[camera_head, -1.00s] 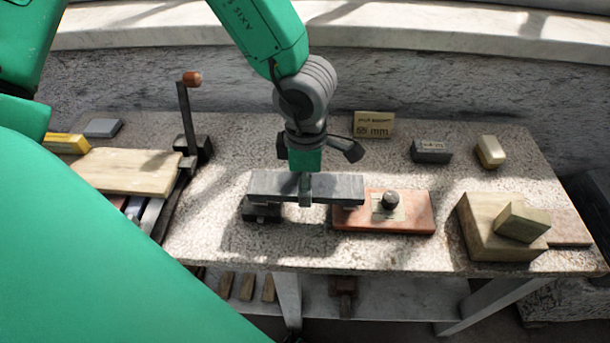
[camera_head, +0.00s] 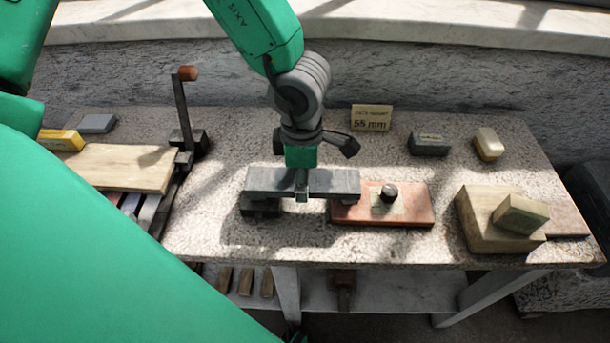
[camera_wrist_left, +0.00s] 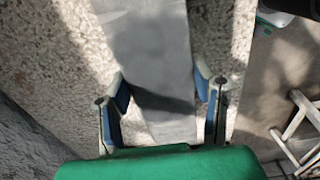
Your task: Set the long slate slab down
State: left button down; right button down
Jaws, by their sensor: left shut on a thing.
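The long slate slab (camera_head: 335,183) is grey and lies level across the picture near the middle of the worktable. My left gripper (camera_head: 302,190) comes down from above and is shut on the slab near its middle. The slab's left end is over a small dark block (camera_head: 262,209). Its right end is over the left end of a reddish board (camera_head: 415,208), with a dark piece just below it. I cannot tell whether the slab touches these supports. In the left wrist view the slab (camera_wrist_left: 150,45) runs between the two fingers. My right gripper is not in view.
A dark knob (camera_head: 389,192) stands on the reddish board. A "55 mm" card (camera_head: 371,118), a grey block (camera_head: 429,143) and a pale block (camera_head: 487,144) stand behind. Stacked tan blocks (camera_head: 485,228) stand right. A crank post (camera_head: 186,115) and wooden board (camera_head: 120,168) stand left.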

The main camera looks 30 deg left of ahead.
pick_arm(q)
jog(key=shift+a+f, duration=0.2)
jog(key=shift+f, duration=0.05)
jog(key=c, duration=0.6)
grip_release()
jog(key=shift+c, duration=0.2)
jog(key=shift+o, duration=0.3)
jog(key=shift+d, duration=0.3)
jog(key=shift+a, duration=0.1)
jog(key=shift+a+r+p, duration=0.1)
jog(key=shift+r+p, duration=0.15)
jog(key=shift+p, duration=0.05)
notch_tip(320, 180, up, 2)
jog(key=p, duration=0.2)
jog(key=shift+r+p, duration=0.1)
jog(key=shift+p, duration=0.2)
jog(key=shift+r+p, duration=0.7)
jog(key=shift+p, duration=0.25)
